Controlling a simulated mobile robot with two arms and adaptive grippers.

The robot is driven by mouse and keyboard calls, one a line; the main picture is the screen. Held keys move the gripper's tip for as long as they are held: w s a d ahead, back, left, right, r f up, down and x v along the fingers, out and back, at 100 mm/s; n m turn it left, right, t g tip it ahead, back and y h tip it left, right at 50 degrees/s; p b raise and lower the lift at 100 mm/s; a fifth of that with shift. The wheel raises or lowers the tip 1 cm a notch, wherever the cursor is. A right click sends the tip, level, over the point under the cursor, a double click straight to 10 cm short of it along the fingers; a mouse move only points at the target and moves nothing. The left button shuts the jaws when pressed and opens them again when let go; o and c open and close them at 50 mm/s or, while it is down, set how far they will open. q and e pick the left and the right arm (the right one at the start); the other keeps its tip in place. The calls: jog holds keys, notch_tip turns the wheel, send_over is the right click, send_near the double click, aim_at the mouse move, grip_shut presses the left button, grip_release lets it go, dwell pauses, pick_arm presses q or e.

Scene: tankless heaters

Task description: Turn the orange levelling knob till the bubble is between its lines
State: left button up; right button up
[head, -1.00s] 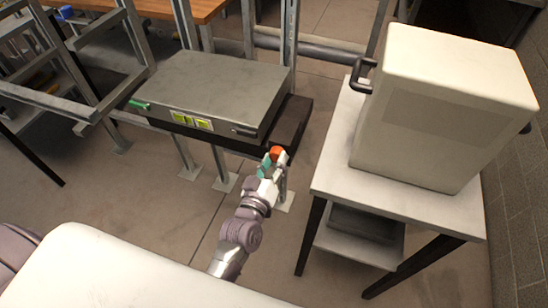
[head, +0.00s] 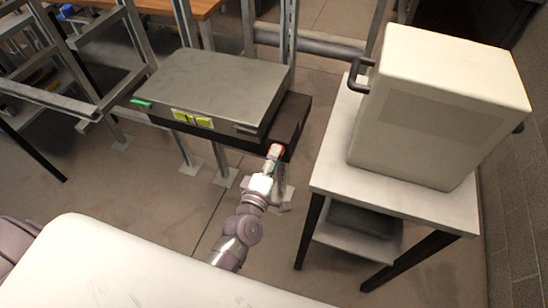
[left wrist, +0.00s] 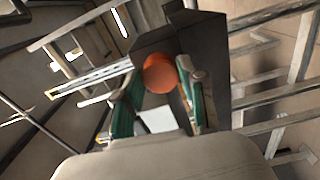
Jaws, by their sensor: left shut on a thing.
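The orange levelling knob (head: 276,149) is at the front right corner of the dark shelf, under the grey metal box (head: 215,85). It also shows in the left wrist view (left wrist: 159,75), between the two green-sided fingers. My left gripper (head: 273,157) is shut on the knob, reaching up to it from the front. My right gripper is not in view.
The dark shelf (head: 287,123) sits on metal posts. A green piece (head: 141,103) is at the box's left front corner. A white table (head: 400,203) with a large cream-coloured box (head: 437,105) stands close on the right. Metal frames (head: 60,98) stand at the left.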

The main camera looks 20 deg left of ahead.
pick_arm(q)
jog(key=shift+a+n+b, duration=0.1)
jog(key=shift+n+b, duration=1.4)
jog(key=shift+n, duration=5.6)
jog(key=o, duration=1.1)
jog(key=shift+o, duration=0.2)
